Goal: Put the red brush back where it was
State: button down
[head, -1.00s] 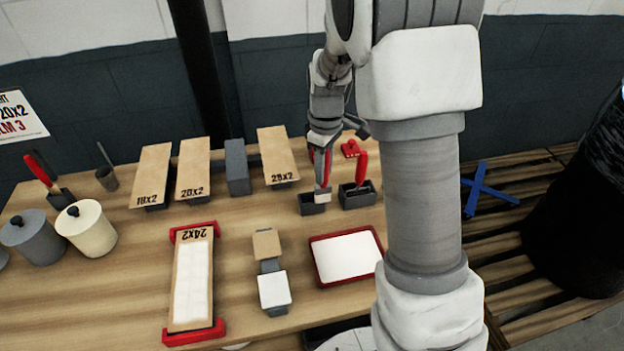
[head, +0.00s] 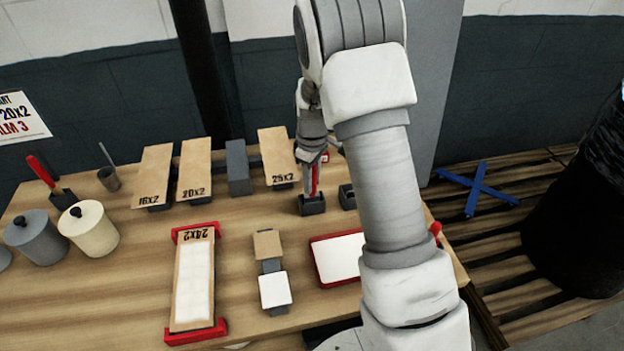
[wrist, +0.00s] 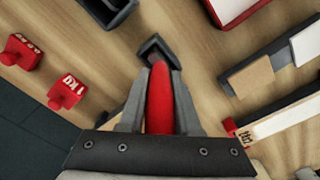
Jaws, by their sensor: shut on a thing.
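My gripper (head: 313,190) is shut on the red brush (head: 316,174), with its fingers on either side of the handle. In the wrist view the brush (wrist: 160,95) lies between my fingers (wrist: 158,78). A small dark grey holder (head: 312,206) stands on the table directly under the gripper. In the wrist view the brush's far end overlaps the near side of this holder (wrist: 152,47); how deep it sits is hidden. A second grey holder (head: 347,197) is just to the right, partly behind my arm.
Red weights (wrist: 67,92) are behind the holders. A red-rimmed tray (head: 337,258) lies in front, partly hidden by my arm.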

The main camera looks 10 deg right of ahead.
jog(key=shift+f, duration=0.25)
jog(key=c, duration=0.6)
grip_release()
jog(key=shift+r, duration=0.1)
jog(key=shift+r, duration=0.1)
